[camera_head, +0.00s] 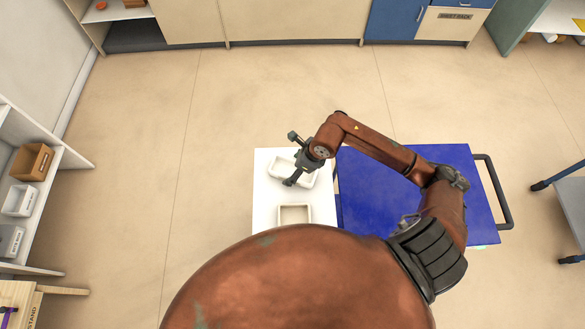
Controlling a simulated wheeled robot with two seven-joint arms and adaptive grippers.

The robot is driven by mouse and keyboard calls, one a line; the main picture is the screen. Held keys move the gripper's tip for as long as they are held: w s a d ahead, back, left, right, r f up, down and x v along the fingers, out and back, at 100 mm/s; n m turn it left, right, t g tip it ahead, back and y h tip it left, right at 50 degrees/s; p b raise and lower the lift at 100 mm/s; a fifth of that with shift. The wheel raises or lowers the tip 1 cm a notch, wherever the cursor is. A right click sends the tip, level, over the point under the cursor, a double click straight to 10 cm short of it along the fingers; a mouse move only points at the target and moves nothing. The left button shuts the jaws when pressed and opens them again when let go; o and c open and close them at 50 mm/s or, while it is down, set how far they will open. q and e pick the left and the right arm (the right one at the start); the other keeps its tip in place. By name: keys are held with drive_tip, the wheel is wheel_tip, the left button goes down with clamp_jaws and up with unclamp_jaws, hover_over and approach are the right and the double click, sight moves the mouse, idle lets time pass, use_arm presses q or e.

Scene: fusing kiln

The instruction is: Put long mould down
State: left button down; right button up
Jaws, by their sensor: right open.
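A pale, tray-like long mould (278,166) lies on the white surface (264,197), set at a slant, partly hidden under my right gripper. My right gripper (291,160) is open, with its two fingers spread above and across this mould. I cannot tell from this view whether the fingers touch it. A second pale mould (294,206), squarer in outline, sits on the same white surface nearer to me. Its near side is close to my own body in the picture. My left gripper is out of view.
A blue-topped cart (375,195) with a dark handle (497,190) stands right of the white surface, under my right arm. Shelves with a brown box (32,162) and white bins stand at left. Another cart (572,210) is at the right edge. Floor beyond is clear.

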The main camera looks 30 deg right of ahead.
drive_tip(key=p+v, duration=0.1)
drive_tip(key=v, duration=1)
drive_tip(key=shift+r, duration=0.3)
